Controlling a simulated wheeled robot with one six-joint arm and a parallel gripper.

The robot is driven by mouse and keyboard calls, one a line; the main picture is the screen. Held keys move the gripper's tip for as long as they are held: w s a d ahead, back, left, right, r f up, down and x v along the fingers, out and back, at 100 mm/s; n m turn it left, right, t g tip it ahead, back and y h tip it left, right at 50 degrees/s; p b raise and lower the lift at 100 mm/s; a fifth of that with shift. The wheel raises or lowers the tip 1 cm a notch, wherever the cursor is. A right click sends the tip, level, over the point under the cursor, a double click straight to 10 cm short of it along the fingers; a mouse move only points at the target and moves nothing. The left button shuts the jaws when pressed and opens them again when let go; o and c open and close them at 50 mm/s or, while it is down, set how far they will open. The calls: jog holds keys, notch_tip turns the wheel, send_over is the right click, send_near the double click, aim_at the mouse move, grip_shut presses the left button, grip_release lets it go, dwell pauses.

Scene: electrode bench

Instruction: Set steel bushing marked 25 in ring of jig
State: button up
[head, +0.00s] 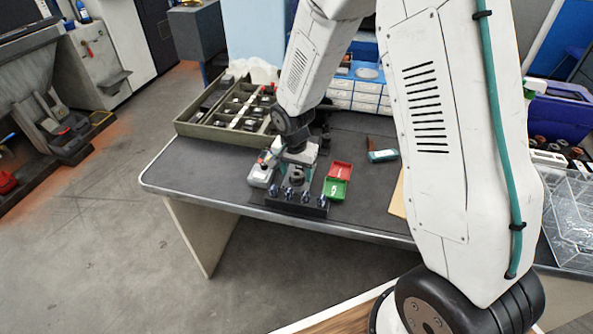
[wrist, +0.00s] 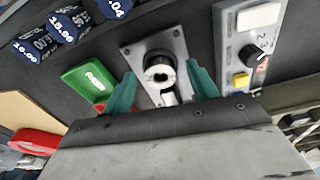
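The jig (wrist: 180,45) is a grey plate with screws and a dark raised ring (wrist: 159,55). A pale steel bushing (wrist: 163,75) with a dark bore appears at the ring in the wrist view. It looks seated in or just over the ring; I cannot tell which. No 25 mark is readable on it. My gripper (wrist: 161,88) has its two teal fingers spread, one on each side of the bushing, with visible gaps. In the head view my gripper (head: 296,168) points down over the jig, behind the dark rack, and hides most of the ring.
A dark rack (head: 297,203) of blue numbered pieces stands at the table's front edge. A green tray (head: 334,189) and red tray (head: 341,170) are to the right. A grey button box (head: 260,175) is close on the left. A compartment tray (head: 222,132) lies behind.

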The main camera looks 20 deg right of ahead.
jog(key=r, duration=0.7)
jog(key=shift+s+a+r, duration=0.3)
jog(key=shift+s+r, duration=0.05)
jog(key=shift+r, duration=0.05)
jog(key=shift+r, duration=0.1)
jog(key=shift+r, duration=2.4)
